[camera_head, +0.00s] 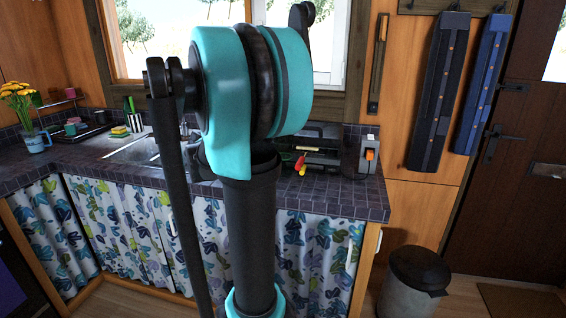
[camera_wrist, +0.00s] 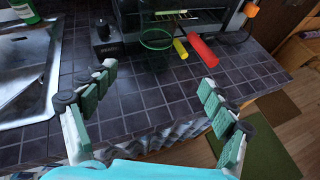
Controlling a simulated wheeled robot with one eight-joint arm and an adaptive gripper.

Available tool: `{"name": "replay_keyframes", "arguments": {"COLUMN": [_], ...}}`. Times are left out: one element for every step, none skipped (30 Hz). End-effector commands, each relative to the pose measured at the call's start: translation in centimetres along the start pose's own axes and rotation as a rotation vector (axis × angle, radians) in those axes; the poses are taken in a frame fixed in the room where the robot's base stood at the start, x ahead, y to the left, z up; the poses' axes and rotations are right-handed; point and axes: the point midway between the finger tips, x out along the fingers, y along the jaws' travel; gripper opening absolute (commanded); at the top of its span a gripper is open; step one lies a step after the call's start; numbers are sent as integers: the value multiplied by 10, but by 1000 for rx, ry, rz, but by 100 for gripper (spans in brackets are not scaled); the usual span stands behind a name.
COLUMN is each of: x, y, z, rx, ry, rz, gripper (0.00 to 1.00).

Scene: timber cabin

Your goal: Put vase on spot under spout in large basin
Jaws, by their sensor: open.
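A green see-through vessel (camera_wrist: 157,40) stands on the dark tiled counter in the wrist view; it looks like a glass or vase. My gripper (camera_wrist: 157,76) is open and empty, its fingers spread over the counter's front part, with the vessel beyond and between the fingertips. A blue pot with yellow flowers (camera_head: 35,141) stands at the counter's far left in the head view. The metal sink (camera_head: 130,150) lies left of my arm; its edge also shows in the wrist view (camera_wrist: 38,100). My arm hides part of the sink, and I cannot make out the spout clearly.
A red cylinder (camera_wrist: 202,51) and a yellow one (camera_wrist: 181,49) lie right of the vessel. A small black box (camera_wrist: 104,34) stands left of it, and a dark rack or appliance is behind. Bare counter tiles (camera_wrist: 140,100) lie in front. A bin (camera_head: 415,280) stands right.

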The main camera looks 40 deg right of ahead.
Motion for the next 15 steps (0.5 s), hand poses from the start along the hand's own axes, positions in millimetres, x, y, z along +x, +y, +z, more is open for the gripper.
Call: {"name": "replay_keyframes", "arguments": {"x": [3, 4, 6, 8, 10, 15, 19, 24, 31, 37, 43, 51, 57, 63, 71], "y": [3, 4, 4, 5, 5, 5, 5, 5, 4, 4, 5, 4, 4, 4, 4], "z": [8, 12, 16, 18, 19, 20, 21, 21, 21, 21, 21, 22, 22, 22, 22], "rx": [-45, -68, -89, -101, -108, -112, -112, -112, -111, -111, -110, -109, -108, -109, -109], "ry": [-22, -32, -42, -47, -51, -53, -53, -53, -52, -52, -51, -51, -51, -51, -51], "rz": [-6, -8, -11, -13, -15, -17, -17, -16, -17, -18, -17, -18, -17, -16, -17], "gripper": [85, 85, 85, 85, 85, 85, 85, 85, 85, 85, 85, 85, 85, 85, 85]}}
